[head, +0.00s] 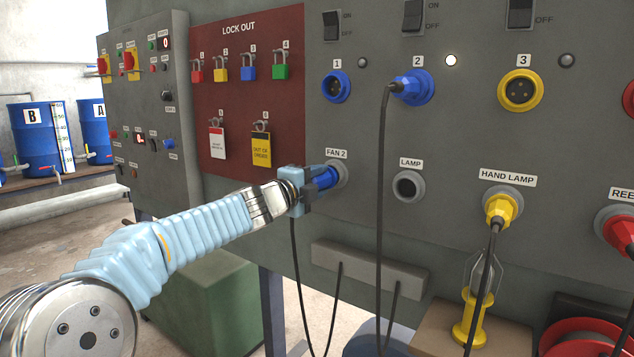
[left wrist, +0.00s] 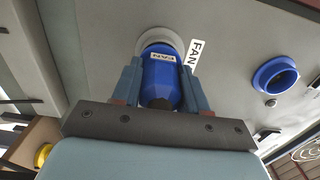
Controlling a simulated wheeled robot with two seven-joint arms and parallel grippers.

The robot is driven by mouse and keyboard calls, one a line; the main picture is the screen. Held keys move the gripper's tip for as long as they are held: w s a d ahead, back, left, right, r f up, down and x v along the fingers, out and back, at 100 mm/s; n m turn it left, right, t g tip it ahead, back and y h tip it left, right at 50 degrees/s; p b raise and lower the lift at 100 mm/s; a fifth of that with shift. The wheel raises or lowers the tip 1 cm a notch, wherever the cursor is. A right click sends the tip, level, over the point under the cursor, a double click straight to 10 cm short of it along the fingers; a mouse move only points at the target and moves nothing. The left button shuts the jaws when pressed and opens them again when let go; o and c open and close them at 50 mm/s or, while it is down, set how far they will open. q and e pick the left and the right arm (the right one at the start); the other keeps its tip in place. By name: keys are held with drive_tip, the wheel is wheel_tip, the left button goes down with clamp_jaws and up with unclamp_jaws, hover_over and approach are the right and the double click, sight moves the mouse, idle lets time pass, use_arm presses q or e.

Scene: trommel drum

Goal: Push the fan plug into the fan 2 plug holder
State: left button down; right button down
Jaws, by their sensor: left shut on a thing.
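The blue fan plug (head: 324,178) is at the FAN 2 plug holder (head: 341,173), a grey ring in the panel under the "FAN 2" label. My left gripper (head: 312,184) is shut on the plug. In the left wrist view the plug (left wrist: 161,77), marked "FAN", sits between both fingers, its front end inside the grey ring of the holder (left wrist: 160,38). How deep it is seated cannot be told exactly. A black cord hangs down below the gripper. My right gripper is not in view.
To the right are the empty LAMP holder (head: 409,186) and the yellow hand lamp plug (head: 502,208). A blue plug (head: 413,87) fills socket 2, its cord hanging down the panel. The red lockout board (head: 247,90) is left. A grey ledge (head: 368,268) juts out below.

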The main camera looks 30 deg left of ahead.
use_arm(q)
drive_tip(key=shift+w, duration=0.3)
idle(0.6)
drive_tip(key=c, duration=0.5)
unclamp_jaws()
drive_tip(key=shift+s+a, duration=0.1)
drive_tip(key=shift+s, duration=0.35)
drive_tip(key=s+p, duration=0.1)
drive_tip(key=s, duration=1.1)
drive_tip(key=shift+s+a, duration=0.4)
